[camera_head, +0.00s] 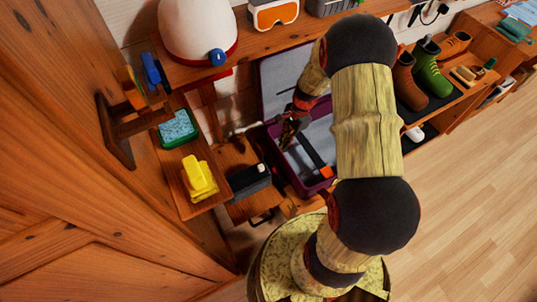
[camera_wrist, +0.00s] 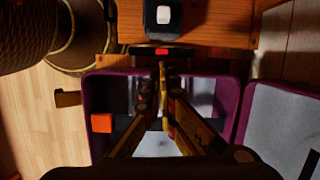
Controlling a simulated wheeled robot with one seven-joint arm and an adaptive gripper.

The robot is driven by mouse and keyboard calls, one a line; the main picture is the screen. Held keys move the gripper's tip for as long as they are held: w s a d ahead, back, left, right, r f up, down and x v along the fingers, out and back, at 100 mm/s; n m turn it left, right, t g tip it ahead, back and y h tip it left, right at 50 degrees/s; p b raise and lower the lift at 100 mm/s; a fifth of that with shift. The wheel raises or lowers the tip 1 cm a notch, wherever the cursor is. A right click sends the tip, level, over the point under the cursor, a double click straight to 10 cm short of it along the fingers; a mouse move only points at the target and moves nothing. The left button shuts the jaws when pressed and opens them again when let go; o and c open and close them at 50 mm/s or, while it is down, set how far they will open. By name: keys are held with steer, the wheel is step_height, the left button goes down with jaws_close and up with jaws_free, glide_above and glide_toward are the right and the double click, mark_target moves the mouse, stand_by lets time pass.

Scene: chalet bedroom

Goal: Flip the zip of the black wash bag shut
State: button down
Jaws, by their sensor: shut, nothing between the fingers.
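A black box-like thing (camera_head: 250,181), which looks like the wash bag, sits on a small wooden surface left of an open purple case. It has a small white piece on top. In the wrist view it shows at the top (camera_wrist: 163,32), with the white piece facing the camera. I cannot make out whether its zip is open. My gripper (camera_head: 291,128) is over the open case in the head view. In the wrist view its fingers (camera_wrist: 163,62) are shut and empty, their tips pointing towards the black thing but apart from it in the picture.
The open purple case (camera_head: 294,178) has a grey lining and holds a black strip with an orange-red end (camera_head: 326,171). A shelf (camera_head: 257,45) with a white helmet (camera_head: 197,30) and goggles (camera_head: 275,14) is behind. Floor is clear at right.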

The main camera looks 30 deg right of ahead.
mark_target(238, 182)
steer(key=shift+m, duration=0.4)
steer(key=a+f+b, duration=0.5)
steer(key=a+f, duration=0.1)
steer(key=f, duration=0.3)
steer(key=shift+a+f, duration=0.2)
steer(key=shift+f, duration=0.15)
stand_by(0.4)
steer(key=a+p, duration=0.3)
steer(key=a, duration=1.1)
steer(key=shift+a, duration=0.3)
